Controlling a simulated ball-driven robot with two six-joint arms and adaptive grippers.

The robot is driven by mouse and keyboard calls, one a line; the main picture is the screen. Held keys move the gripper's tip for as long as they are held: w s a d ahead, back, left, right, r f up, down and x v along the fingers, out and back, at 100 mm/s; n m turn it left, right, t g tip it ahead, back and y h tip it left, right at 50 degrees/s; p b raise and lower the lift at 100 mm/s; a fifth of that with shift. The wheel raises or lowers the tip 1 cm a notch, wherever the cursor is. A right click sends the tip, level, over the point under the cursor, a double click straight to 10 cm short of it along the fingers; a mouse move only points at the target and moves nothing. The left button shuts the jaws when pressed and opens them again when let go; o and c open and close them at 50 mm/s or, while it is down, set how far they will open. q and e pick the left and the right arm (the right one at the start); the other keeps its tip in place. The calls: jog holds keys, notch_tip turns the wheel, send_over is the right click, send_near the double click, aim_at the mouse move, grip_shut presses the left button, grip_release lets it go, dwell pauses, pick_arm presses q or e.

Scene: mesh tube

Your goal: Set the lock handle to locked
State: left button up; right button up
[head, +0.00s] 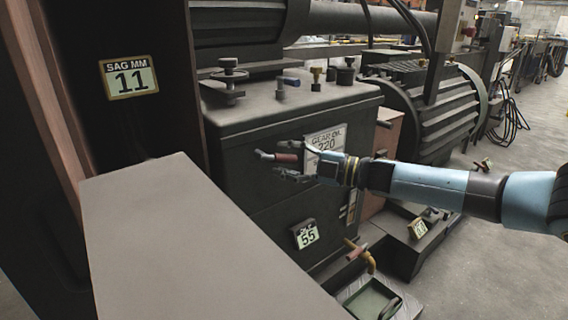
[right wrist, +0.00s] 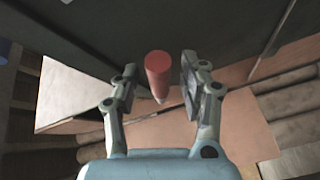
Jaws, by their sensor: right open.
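A handle with a red grip (head: 287,157) stands out from the front of the dark green gear-oil box (head: 250,190). I take it for the lock handle; whether it sits at locked I cannot tell. My right gripper (head: 293,160) is at this grip, coming from the right, with its fingers open. In the right wrist view the red grip (right wrist: 158,70) lies between the two open fingers, nearer the right one; I see no clear contact. My left gripper is not in view.
A pale flat-topped block (head: 180,230) fills the lower left. A ribbed motor (head: 430,110) stands behind.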

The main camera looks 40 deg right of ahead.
jog(key=shift+w+a, duration=0.1)
jog(key=shift+w, duration=0.2)
grip_shut()
dwell(0.4)
